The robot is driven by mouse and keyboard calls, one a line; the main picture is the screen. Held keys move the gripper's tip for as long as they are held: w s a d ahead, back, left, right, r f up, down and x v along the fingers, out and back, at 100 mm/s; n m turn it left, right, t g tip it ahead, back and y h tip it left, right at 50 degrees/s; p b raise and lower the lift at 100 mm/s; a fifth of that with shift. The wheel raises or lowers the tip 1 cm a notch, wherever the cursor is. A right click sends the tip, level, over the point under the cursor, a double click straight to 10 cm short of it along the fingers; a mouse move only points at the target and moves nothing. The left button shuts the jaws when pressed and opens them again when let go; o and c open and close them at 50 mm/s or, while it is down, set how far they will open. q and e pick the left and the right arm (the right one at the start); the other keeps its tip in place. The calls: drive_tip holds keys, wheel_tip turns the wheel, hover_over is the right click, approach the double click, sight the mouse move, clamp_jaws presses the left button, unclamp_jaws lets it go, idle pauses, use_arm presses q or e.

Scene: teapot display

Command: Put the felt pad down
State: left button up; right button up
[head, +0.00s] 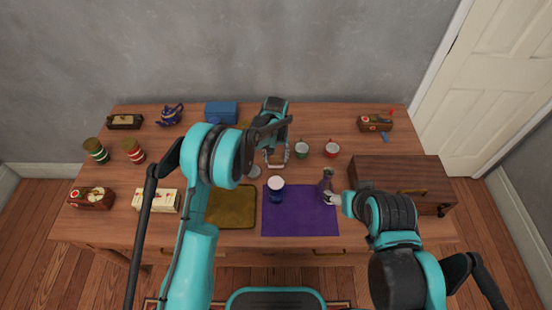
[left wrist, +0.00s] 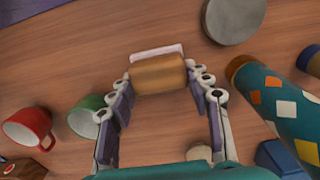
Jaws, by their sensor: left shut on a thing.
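My left gripper (head: 277,157) is over the middle of the table. It is shut on the felt pad (head: 276,165), a small tan block with a pale layer. In the left wrist view the felt pad (left wrist: 158,73) sits between the fingertips of the left gripper (left wrist: 160,82), its pale edge showing beyond the tan part. I cannot tell whether it touches the table. My right gripper (head: 330,191) is over the right part of the purple mat (head: 300,222). Its finger opening is too small to judge.
A green cup (head: 302,150) and red cup (head: 332,149) stand right of the left gripper. A grey disc (left wrist: 235,16) and a teal patterned cylinder (left wrist: 285,105) are close by. A blue-and-white cup (head: 276,194) stands on the purple mat. A wooden box (head: 400,172) is at right.

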use_arm(q)
drive_tip(key=shift+f, duration=0.2)
drive_tip(key=o, duration=1)
